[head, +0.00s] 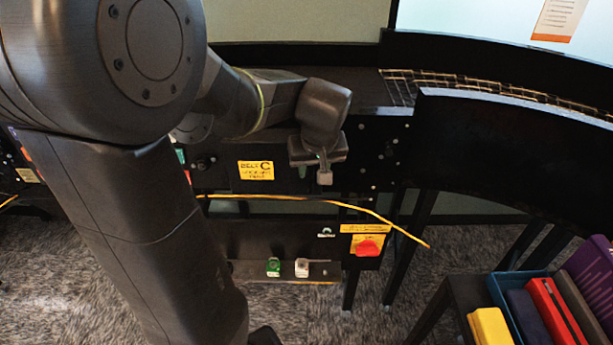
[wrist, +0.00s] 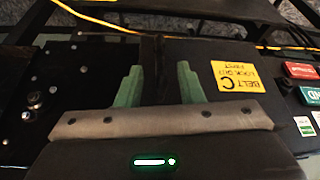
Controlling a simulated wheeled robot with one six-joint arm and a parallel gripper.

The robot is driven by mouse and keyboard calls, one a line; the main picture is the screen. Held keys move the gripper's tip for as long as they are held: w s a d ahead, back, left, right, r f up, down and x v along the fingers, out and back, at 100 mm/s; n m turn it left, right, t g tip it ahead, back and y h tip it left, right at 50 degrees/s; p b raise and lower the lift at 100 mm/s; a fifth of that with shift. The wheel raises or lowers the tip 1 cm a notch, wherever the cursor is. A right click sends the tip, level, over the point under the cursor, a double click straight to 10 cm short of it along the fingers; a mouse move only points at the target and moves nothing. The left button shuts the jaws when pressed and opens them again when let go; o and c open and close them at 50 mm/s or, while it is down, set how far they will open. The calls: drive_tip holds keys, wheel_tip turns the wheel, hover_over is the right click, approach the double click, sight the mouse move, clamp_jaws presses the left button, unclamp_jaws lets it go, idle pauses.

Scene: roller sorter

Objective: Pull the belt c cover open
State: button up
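The belt C cover (head: 225,174) is a dark front panel with a yellow "BELT C" label (head: 255,170), at centre left in the head view. In the wrist view the label (wrist: 237,75) shows upside down, right of my fingers, on the dark panel (wrist: 205,55). My gripper (head: 325,172) is at the panel, right of the label. In the wrist view my gripper (wrist: 158,85) has its two green fingers well apart, with a dark upright bar (wrist: 154,65) between them. Gaps show on both sides of the bar. Whether it is the cover's handle I cannot tell.
A yellow cord (head: 310,201) runs below the panel. A lower box has a red button (head: 367,248), a green button (head: 273,267) and a white one (head: 301,267). A side stand (head: 455,290) with coloured items is at lower right. Carpet lies below.

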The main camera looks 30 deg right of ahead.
sight(311, 177)
drive_tip(key=x, duration=0.6)
drive_tip(key=shift+w+f, duration=0.2)
drive_tip(key=shift+f, duration=0.1)
drive_tip(key=shift+c, duration=0.2)
clamp_jaws()
